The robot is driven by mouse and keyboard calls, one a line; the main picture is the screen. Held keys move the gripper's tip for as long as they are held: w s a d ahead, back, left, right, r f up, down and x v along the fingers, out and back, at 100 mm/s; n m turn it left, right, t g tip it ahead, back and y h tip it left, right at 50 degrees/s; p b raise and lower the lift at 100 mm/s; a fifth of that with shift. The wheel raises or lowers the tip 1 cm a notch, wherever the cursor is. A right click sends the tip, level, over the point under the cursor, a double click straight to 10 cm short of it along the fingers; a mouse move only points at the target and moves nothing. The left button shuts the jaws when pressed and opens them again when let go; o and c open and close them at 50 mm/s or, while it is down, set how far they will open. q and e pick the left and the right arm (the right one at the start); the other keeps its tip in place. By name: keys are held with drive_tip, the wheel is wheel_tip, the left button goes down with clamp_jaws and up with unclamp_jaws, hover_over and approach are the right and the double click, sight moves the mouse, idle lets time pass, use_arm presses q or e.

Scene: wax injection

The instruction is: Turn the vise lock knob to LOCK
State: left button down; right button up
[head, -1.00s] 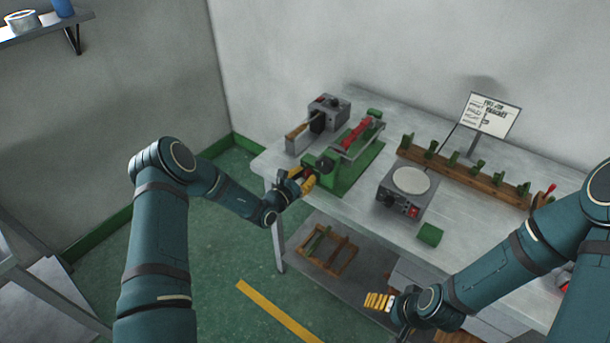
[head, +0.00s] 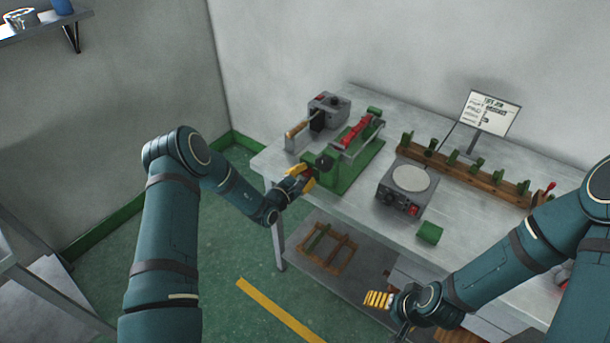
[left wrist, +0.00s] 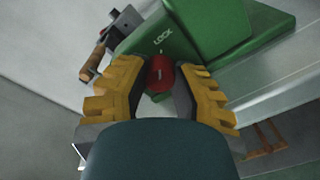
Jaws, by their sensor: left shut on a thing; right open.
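The green vise (head: 345,165) stands at the front left of the workbench with a red piece clamped along its top. In the left wrist view, its red lock knob (left wrist: 160,73) sits on the green face below the white word LOCK. A short white line on the knob points up roughly toward the tick under that word. My left gripper (head: 305,182), with yellow fingers, is shut on the knob; its fingers flank it in the left wrist view (left wrist: 160,85). The fingers hide the knob in the head view. My right gripper (head: 377,299) is open and empty, low in front of the bench.
A grey machine (head: 328,112) with a wooden handle stands behind the vise. A grey unit with a round plate (head: 411,178), a green block (head: 429,233) and a wooden rack (head: 465,172) are to the right. The bench (head: 360,212) has a lower shelf.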

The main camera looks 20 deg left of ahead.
use_arm(q)
drive_tip(key=shift+w+r, duration=0.1)
drive_tip(key=shift+r, duration=0.15)
drive_tip(key=c, duration=0.7)
unclamp_jaws()
drive_tip(key=shift+f, duration=0.15)
drive_tip(key=shift+s+f, duration=0.1)
drive_tip(key=shift+s, duration=0.1)
drive_tip(key=shift+s+a, duration=0.1)
drive_tip(key=shift+s, duration=0.15)
drive_tip(key=v, duration=0.7)
drive_tip(key=shift+r, duration=0.25)
drive_tip(key=shift+o, duration=0.3)
